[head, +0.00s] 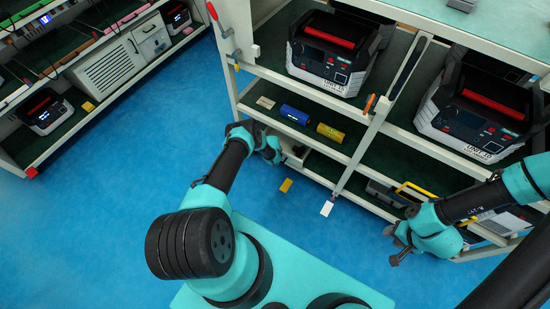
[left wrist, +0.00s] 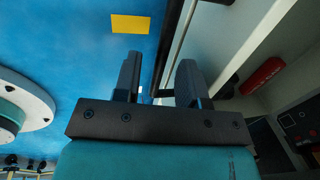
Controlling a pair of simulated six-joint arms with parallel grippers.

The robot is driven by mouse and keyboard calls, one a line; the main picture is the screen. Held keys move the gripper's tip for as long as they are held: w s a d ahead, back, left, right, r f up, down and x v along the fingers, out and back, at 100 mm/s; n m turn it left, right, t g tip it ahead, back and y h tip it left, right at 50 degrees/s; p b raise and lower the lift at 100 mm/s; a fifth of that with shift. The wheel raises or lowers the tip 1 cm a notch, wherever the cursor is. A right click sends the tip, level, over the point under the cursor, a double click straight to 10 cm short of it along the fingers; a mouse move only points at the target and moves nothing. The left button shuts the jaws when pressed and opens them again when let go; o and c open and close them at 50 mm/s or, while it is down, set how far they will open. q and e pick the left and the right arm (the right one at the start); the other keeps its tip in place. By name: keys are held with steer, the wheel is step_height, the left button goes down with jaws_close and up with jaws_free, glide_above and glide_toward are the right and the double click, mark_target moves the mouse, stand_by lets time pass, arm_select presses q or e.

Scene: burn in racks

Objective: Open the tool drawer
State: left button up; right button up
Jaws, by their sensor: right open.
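I cannot clearly pick out the tool drawer; the lower part of the rack (head: 397,150) by my left gripper is partly covered by my arm. My left gripper (head: 275,153) is at the rack's front, below the middle shelf. In the left wrist view, its two dark fingers (left wrist: 159,82) stand apart beside a pale rack edge. A thin bar shows between them; I cannot tell whether they touch it. My right gripper (head: 396,253) is open and empty, over the blue floor in front of the rack's lower right shelf.
Two black-and-white units (head: 333,56) (head: 477,112) stand on the upper shelf. Yellow (head: 286,185) and white (head: 327,208) rectangles show against the floor. Another rack (head: 108,72) stands left; blue floor between is clear.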

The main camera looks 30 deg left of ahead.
arm_select(q)
steer(key=shift+c, duration=0.3)
jaws_close()
stand_by(0.4)
